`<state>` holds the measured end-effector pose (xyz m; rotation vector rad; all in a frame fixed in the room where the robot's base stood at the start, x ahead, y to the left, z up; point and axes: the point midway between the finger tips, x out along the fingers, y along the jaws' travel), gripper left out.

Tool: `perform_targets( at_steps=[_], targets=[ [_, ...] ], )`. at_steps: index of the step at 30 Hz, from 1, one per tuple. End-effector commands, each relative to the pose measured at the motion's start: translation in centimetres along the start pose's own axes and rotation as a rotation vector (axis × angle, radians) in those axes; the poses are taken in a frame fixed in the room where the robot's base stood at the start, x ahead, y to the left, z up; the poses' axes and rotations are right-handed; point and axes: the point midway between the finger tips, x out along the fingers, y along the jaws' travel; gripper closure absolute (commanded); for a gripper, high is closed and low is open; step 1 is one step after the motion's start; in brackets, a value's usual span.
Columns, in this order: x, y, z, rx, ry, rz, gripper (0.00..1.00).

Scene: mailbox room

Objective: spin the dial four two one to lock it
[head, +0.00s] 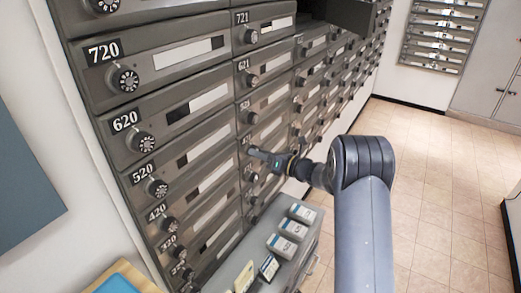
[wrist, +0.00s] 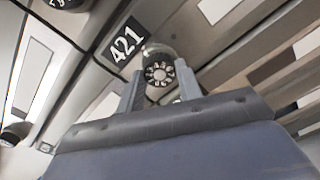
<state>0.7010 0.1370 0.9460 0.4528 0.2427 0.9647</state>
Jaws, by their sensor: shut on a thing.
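In the wrist view, the 421 label (wrist: 126,40) sits beside a round dark dial with a pale patterned face (wrist: 158,72). My gripper (wrist: 160,88) has one finger on each side of this dial and is shut on it. In the head view, my gripper (head: 262,158) reaches to the second column of mailboxes, below the 521 box. It covers the dial and most of the 421 label there. The setting of the dial is too small to read.
Neighbouring dials stick out close by, such as the 520 dial (head: 157,188) and the 621 dial (head: 252,80). A grey ledge with small labelled boxes (head: 282,247) stands below my arm. A mailbox door (head: 352,16) is open at the top. The tiled floor (head: 440,180) at right is clear.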

Motion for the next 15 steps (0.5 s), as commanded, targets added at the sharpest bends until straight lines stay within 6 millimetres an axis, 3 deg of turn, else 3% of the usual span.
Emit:
perform_targets(
  at_steps=[15],
  targets=[
    [0.0,-0.04,-0.17,0.109,0.002,-0.001,0.89]
  ],
)
